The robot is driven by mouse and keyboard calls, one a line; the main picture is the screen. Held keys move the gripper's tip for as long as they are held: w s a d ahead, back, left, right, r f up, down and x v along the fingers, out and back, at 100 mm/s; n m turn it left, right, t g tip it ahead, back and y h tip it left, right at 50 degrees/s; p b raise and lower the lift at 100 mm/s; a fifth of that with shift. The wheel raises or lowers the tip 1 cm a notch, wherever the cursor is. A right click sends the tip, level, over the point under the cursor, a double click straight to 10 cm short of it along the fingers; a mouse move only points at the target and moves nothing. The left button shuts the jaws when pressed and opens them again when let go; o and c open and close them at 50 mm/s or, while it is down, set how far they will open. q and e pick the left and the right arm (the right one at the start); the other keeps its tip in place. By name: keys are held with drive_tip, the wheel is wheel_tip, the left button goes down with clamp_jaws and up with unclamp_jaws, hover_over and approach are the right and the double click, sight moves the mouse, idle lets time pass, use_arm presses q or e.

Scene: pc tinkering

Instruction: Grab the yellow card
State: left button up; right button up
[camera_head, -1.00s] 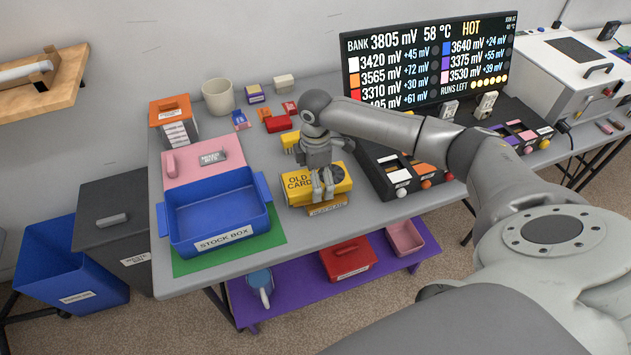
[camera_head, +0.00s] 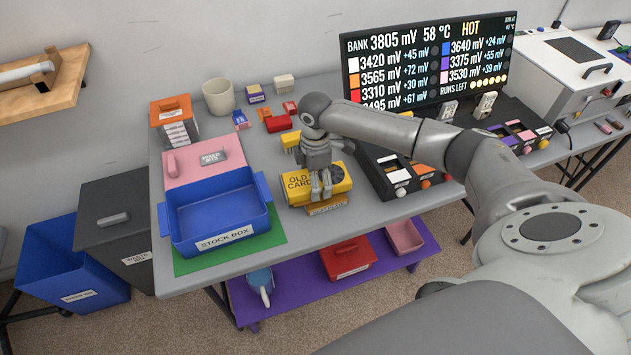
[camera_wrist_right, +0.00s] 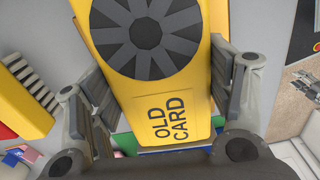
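The yellow card (camera_head: 298,184), labelled OLD CARD and with a dark round fan, lies on a yellow-orange block near the table's front edge. My right gripper (camera_head: 321,192) reaches down over it from above. In the right wrist view, the card (camera_wrist_right: 160,85) fills the space between the fingers of my right gripper (camera_wrist_right: 162,88), with a pad against each long side. The gripper looks shut on the card. The card still appears to rest on the block, whose label is partly covered. My left gripper is not in view.
A blue stock box (camera_head: 262,212) stands left of the card on a green mat (camera_head: 272,238). A black module tray (camera_head: 375,180) stands close on the right. Another yellow part (camera_head: 290,143) sits just behind. A purple shelf (camera_head: 300,283) lies below the table.

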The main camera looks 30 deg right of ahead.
drive_tip(key=c, duration=0.7)
drive_tip(key=shift+o, duration=0.2)
